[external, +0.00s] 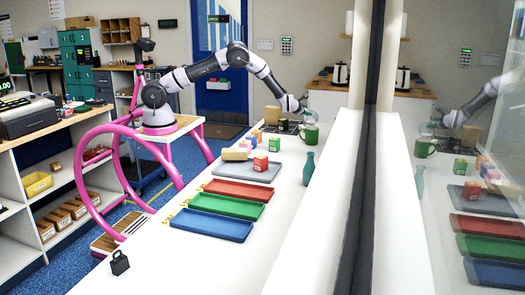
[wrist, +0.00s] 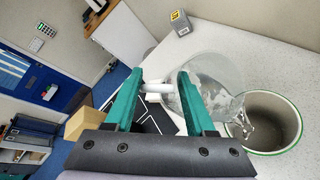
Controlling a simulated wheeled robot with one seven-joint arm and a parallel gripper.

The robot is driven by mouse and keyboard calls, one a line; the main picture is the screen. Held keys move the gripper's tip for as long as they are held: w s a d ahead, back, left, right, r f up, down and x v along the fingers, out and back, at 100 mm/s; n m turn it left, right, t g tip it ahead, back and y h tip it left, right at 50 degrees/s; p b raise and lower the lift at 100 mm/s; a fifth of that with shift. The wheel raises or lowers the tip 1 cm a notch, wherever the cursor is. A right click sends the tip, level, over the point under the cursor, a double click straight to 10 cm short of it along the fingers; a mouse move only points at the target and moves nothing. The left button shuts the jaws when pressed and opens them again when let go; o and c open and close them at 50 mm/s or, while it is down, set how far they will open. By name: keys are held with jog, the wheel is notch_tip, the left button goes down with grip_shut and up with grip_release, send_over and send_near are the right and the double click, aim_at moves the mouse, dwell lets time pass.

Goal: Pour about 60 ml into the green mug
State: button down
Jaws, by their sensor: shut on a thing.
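The green mug (external: 310,135) stands on the white counter in the external view. In the wrist view its pale inside and green rim (wrist: 296,143) show at the right. My gripper (wrist: 160,82) has its teal fingers shut on the pale handle of a clear jug (wrist: 215,68). The jug is tilted, with its lower clear part at the mug's left rim. A clear, glossy shape there may be liquid or the spout; I cannot tell. The liquid level in the mug is unclear. In the external view my gripper (external: 302,106) is just above and left of the mug.
Small coloured boxes (external: 261,162) and a grey tray (external: 230,173) stand nearer the camera. Red, green and blue trays (external: 213,228) follow. A teal bottle (external: 309,168) stands near the glass partition (external: 370,150). A small grey box (wrist: 181,24) lies beyond the jug.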

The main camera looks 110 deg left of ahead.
jog(key=shift+p, duration=0.5)
jog(key=shift+d+r, duration=0.1)
jog(key=shift+w+d+r+m+y, duration=0.2)
jog(key=shift+d+r+m+y, duration=0.1)
jog(key=shift+y, duration=0.3)
jog(key=shift+d+r+y, duration=0.15)
jog(key=shift+d+y, duration=0.1)
jog(key=shift+y, duration=0.05)
jog(key=shift+w+d+m, duration=0.1)
jog(key=shift+m, duration=0.2)
jog(key=shift+w+d+r+y, duration=0.1)
jog(key=shift+d+r+y, duration=0.15)
jog(key=shift+y, duration=0.25)
jog(key=shift+w+d+m+y, duration=0.25)
jog(key=shift+d+m+y, duration=0.2)
jog(key=shift+d, duration=0.25)
